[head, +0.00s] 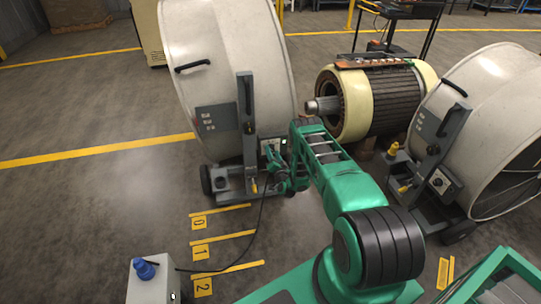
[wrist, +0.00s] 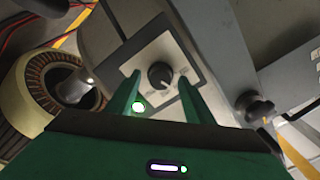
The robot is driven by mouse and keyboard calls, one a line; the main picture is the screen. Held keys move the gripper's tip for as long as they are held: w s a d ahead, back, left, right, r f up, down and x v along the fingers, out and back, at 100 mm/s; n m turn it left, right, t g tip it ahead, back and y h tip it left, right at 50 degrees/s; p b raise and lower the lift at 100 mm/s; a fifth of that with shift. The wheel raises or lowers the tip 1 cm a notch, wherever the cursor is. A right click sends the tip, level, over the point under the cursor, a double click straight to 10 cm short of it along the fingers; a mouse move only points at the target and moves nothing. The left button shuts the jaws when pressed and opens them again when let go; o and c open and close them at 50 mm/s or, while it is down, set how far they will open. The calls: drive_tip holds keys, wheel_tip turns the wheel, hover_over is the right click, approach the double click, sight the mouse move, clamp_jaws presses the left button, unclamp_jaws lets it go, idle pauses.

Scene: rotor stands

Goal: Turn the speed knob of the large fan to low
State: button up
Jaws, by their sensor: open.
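A large pale drum fan (head: 235,60) stands left of centre on a grey wheeled base. Its small light control panel (head: 270,146) is low on the stand, partly hidden by my arm. In the wrist view the panel's round black knob (wrist: 160,75) sits on a pale plate (wrist: 150,57) with small labels below it, too small to read. The knob's pointer seems to face down and right, but I cannot be sure. My gripper (wrist: 158,84) is open, its green fingers on either side of the knob with gaps showing. In the head view my gripper (head: 286,178) is at the panel.
A second drum fan (head: 497,105) with its own knob panel (head: 439,182) stands at right. A motor rotor assembly (head: 378,98) lies between the fans. A black cable (head: 257,225) runs along the floor to a box with a blue knob (head: 147,282). Floor at left is clear.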

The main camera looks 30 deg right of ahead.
drive_tip(key=v, duration=1)
drive_tip(key=shift+s, duration=0.2)
drive_tip(key=shift+a, duration=0.1)
